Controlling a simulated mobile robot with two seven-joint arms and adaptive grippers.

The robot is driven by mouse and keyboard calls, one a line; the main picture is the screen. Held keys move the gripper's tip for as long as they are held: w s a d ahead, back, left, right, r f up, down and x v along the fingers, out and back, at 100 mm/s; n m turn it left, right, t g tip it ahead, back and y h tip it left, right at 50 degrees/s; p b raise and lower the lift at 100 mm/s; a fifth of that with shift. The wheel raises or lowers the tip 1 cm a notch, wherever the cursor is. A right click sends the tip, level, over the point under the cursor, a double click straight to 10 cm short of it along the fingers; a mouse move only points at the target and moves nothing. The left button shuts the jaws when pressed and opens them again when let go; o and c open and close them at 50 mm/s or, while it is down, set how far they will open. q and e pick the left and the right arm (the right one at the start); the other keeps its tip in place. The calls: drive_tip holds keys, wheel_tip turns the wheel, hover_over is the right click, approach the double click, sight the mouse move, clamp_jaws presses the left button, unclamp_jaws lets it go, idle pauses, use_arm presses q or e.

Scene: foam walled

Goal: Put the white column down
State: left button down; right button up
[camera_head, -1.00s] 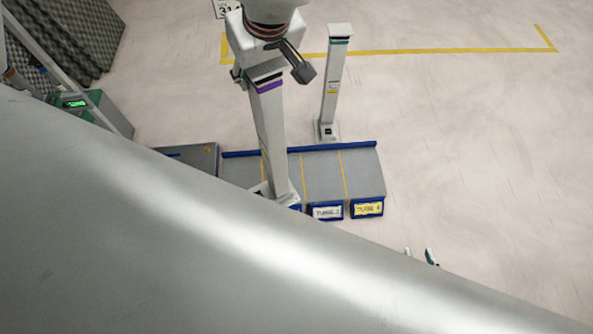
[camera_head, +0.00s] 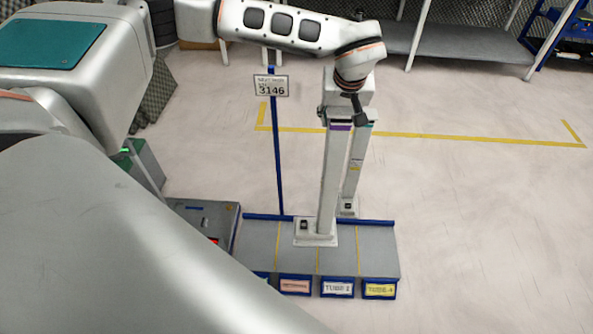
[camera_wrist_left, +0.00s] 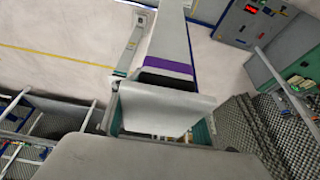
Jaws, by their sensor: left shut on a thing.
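The white column (camera_head: 331,180) with a purple band stands about upright in the head view. My left gripper (camera_head: 346,101) is shut on its top end. Its square base (camera_head: 316,232) appears over the rear of the grey platform (camera_head: 378,262), in line with a yellow lane stripe. I cannot tell whether the base touches the platform. In the left wrist view, the column (camera_wrist_left: 168,48) runs away from between the gripper's fingers (camera_wrist_left: 160,118). My right gripper is not in view.
A second white column (camera_head: 348,204) with a green band stands close behind the held one, partly hidden. The platform has a blue rear rail (camera_head: 375,222) and front labels. A sign on a blue post (camera_head: 278,160) stands behind left. Floor at right is clear.

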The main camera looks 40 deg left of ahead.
use_arm(q)
drive_tip(key=w+a+f+p, duration=0.1)
drive_tip(key=w+a+f, duration=0.25)
drive_tip(key=a, duration=0.65)
wheel_tip(320, 180, down, 20)
drive_tip(key=b, duration=0.4)
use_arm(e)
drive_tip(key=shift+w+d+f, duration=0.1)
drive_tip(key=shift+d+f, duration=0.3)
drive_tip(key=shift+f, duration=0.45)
use_arm(q)
drive_tip(key=shift+a, duration=0.1)
drive_tip(key=c, duration=1.1)
unclamp_jaws()
drive_tip(key=shift+s+f, duration=0.1)
